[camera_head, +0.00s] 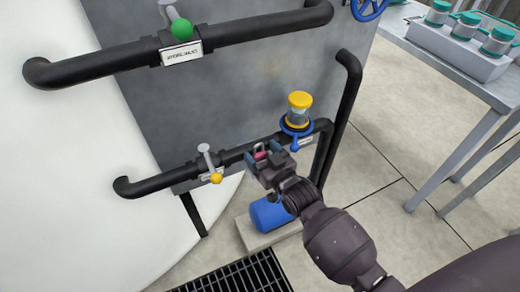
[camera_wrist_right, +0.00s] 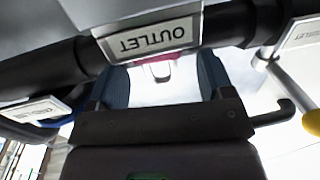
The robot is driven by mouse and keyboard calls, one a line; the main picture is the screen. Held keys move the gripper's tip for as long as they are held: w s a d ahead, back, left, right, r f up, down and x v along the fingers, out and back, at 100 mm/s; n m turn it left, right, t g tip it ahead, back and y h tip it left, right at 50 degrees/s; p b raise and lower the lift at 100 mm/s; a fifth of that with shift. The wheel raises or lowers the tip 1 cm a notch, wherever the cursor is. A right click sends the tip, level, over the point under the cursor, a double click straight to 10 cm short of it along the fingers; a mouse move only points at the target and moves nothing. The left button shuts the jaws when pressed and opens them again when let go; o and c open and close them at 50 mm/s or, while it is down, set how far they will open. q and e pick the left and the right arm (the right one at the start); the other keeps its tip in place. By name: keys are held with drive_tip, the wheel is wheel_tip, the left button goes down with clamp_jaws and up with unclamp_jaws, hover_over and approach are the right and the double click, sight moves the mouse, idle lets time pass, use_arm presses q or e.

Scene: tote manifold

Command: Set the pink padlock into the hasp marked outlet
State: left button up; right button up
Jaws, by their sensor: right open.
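The pink padlock (camera_head: 260,154) is at the lower black pipe, between the fingers of my right gripper (camera_head: 263,157). In the right wrist view a pink strip of the padlock (camera_wrist_right: 152,59) and a pale loop show just beyond the outlet plate (camera_wrist_right: 152,41), which reads upside down. The blue fingers of the right gripper (camera_wrist_right: 163,75) stand apart, one on each side of the padlock, with a gap visible. The plate partly hides the padlock, and the hasp cannot be made out, so I cannot tell whether the padlock sits in it. My left gripper is not in view.
A yellow-knobbed valve lever (camera_head: 215,176) is left of the gripper on the lower pipe. A yellow-topped fitting (camera_head: 299,108) with a blue ring stands close at its right. A blue cylinder (camera_head: 270,214) is below. A table (camera_head: 466,76) with jars stands at the right.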

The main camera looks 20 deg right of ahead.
drive_tip(key=s+d+p, duration=0.1)
drive_tip(key=s, duration=0.8)
drive_tip(key=shift+s+d+p, duration=0.2)
drive_tip(key=shift+d+p, duration=0.05)
drive_tip(key=shift+p, duration=0.1)
drive_tip(key=shift+r, duration=0.1)
